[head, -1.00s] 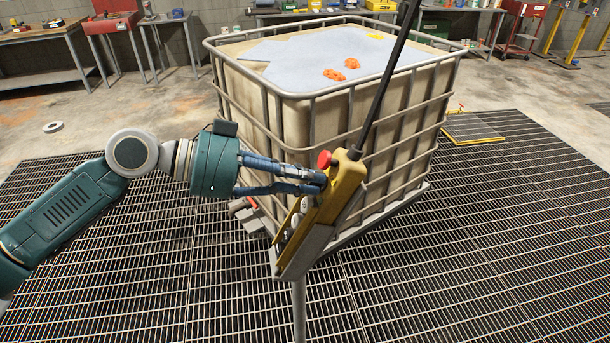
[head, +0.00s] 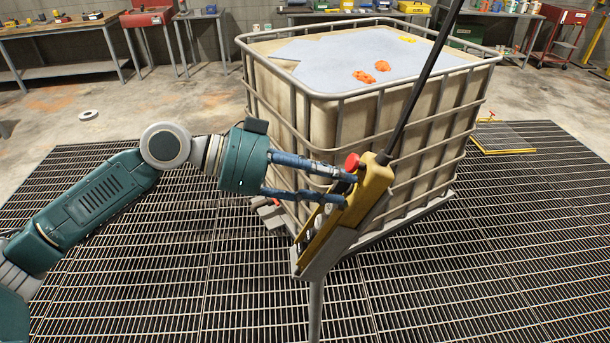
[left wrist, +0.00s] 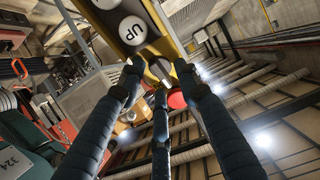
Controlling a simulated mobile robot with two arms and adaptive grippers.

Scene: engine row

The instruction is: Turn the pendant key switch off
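The yellow pendant (head: 374,184) stands tilted on a grey holder (head: 313,262) on a post, with a black cable rising from its top. Its red button (head: 352,162) also shows in the left wrist view (left wrist: 177,98), where a white "UP" button (left wrist: 133,30) faces me. My left gripper (head: 349,190) is at the upper part of the pendant face. Its fingers are spread, with the tips close to the face below the red button. A small grey part, perhaps the key switch (left wrist: 160,68), shows between the fingertips; its position is unclear. My right gripper is out of view.
A caged tank (head: 300,125) with a grey sheet and orange rags on top stands right behind the pendant. Dark floor grating (head: 160,275) surrounds it. Workbenches (head: 65,40) line the back wall. The grating at front is clear.

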